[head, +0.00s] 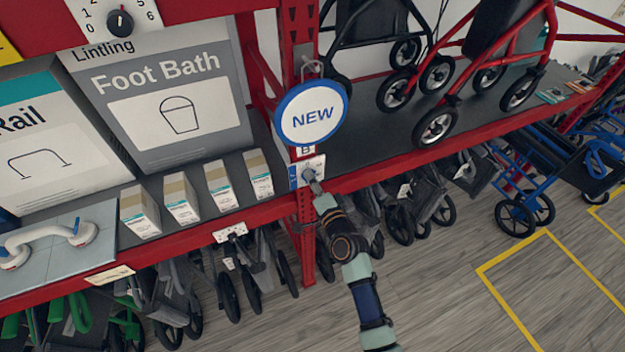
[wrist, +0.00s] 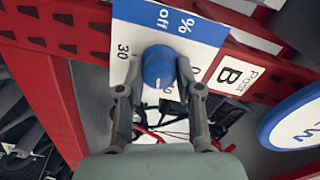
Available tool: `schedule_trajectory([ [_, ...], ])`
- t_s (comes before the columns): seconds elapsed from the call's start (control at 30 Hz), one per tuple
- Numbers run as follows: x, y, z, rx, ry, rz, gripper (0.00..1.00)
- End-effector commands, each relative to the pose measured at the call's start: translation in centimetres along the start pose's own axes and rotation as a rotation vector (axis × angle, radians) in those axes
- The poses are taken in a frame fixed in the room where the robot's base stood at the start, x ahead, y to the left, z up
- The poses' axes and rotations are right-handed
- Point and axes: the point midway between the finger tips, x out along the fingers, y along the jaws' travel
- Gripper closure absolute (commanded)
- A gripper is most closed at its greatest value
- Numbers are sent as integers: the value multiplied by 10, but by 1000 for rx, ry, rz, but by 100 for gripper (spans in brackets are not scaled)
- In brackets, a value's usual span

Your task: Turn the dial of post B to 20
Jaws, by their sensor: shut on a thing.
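The dial of post B is a round blue knob (wrist: 158,66) on a white and blue plate (wrist: 190,27) reading "% off", with "30" printed at the knob's left. The "Post B" label (wrist: 237,76) is right of the plate in the wrist view. My gripper (wrist: 157,84) is shut on the knob, one finger on each side. In the head view my gripper (head: 311,178) reaches the plate (head: 296,170) on the red post, below the "B" label (head: 306,151).
A round "NEW" sign (head: 312,112) hangs just above the plate. Several small boxes (head: 182,197) stand on the shelf at left. Another dial (head: 120,22) sits at the upper left. Walkers (head: 425,75) stand on the right shelf; folded ones are below.

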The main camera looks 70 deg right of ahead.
Motion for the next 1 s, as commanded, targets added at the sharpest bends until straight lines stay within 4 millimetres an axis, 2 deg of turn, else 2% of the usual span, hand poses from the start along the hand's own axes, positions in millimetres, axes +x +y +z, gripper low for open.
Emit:
schedule_trajectory([
  [0.6,0,4,1,519,-22,3,100],
  [1.0,0,4,2,659,-28,2,100],
])
